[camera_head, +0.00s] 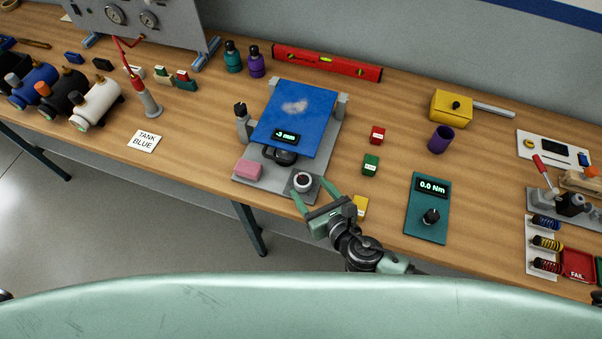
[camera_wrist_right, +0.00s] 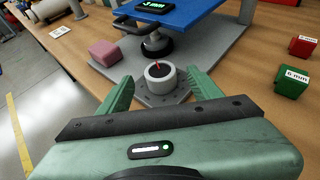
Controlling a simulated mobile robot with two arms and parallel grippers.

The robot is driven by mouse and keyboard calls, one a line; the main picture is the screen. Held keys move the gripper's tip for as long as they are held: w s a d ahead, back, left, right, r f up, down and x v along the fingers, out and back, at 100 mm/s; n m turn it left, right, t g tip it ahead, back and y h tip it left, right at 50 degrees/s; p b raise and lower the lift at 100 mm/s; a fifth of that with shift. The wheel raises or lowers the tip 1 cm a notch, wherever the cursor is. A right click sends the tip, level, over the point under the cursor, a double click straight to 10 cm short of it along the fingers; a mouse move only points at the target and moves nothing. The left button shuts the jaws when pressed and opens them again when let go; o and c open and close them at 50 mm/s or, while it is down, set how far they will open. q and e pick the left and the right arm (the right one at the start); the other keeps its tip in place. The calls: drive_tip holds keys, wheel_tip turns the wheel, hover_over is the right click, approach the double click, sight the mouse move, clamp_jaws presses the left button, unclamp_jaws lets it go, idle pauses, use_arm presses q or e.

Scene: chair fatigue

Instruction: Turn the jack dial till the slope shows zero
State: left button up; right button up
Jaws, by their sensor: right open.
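The jack dial (camera_head: 303,181) is a pale round knob with a dark top, on a grey plate at the front of the jack stand. The blue sloped plate (camera_head: 296,113) carries a small display (camera_head: 286,135) that appears to read -3 mm. The dark jack (camera_head: 279,156) shows below it. My right gripper (camera_head: 309,193) is open, its fingers pointing at the dial from the near side. In the right wrist view the dial (camera_wrist_right: 160,76) shows between the two fingertips, with a red mark on top. I cannot tell whether the fingers touch it. My left gripper is not in view.
A pink block (camera_head: 247,170) sits left of the dial on the grey base (camera_head: 329,150). Red (camera_head: 377,135), green (camera_head: 370,164) and yellow (camera_head: 360,207) blocks lie to the right. A teal torque unit (camera_head: 427,205) reads 0.0 Nm. The table's front edge is close.

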sight(304, 181)
drive_tip(key=x, duration=0.5)
drive_tip(key=shift+w+a, duration=0.1)
drive_tip(key=shift+w, duration=0.1)
drive_tip(key=shift+s, duration=0.1)
drive_tip(key=c, duration=1.4)
